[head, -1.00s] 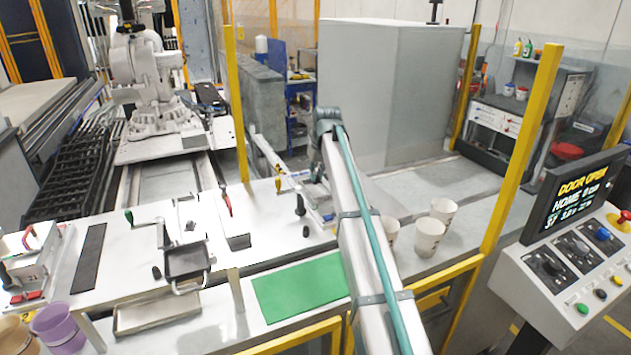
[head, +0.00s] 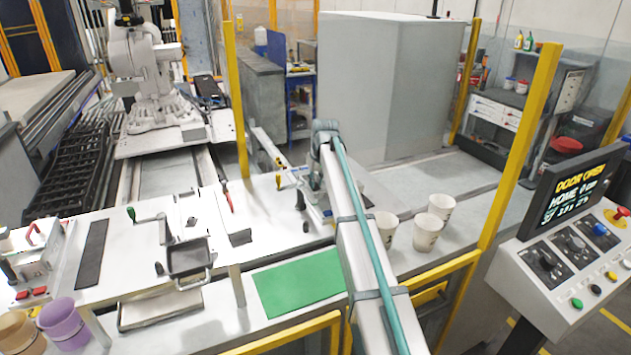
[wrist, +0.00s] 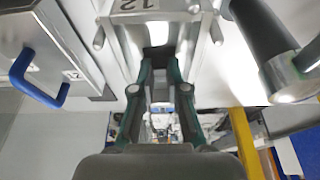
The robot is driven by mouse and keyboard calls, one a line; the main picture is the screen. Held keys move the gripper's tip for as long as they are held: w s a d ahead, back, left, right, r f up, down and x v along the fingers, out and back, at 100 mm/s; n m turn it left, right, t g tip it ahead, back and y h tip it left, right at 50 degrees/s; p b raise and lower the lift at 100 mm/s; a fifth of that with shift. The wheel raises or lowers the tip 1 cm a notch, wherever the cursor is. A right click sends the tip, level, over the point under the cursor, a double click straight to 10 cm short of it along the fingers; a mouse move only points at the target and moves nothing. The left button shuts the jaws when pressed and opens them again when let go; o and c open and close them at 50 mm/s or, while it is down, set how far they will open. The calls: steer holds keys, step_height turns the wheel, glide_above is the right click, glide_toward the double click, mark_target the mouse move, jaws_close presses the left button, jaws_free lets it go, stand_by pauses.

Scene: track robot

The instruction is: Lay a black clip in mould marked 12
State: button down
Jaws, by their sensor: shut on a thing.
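A block with a blue handle (wrist: 38,85) stands left in the wrist view; a dark cylinder (wrist: 262,35) is at right. In the head view are a green mat (head: 300,283), white cups (head: 428,232), a black tray (head: 188,257) and a yellow post (head: 520,150).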

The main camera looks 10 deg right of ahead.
steer(key=c, duration=1.5)
jaws_free()
steer(key=shift+o, duration=0.2)
steer(key=b+v, duration=0.3)
steer(key=v, duration=0.9)
steer(key=shift+d+r, duration=0.1)
steer(key=shift+r, duration=0.05)
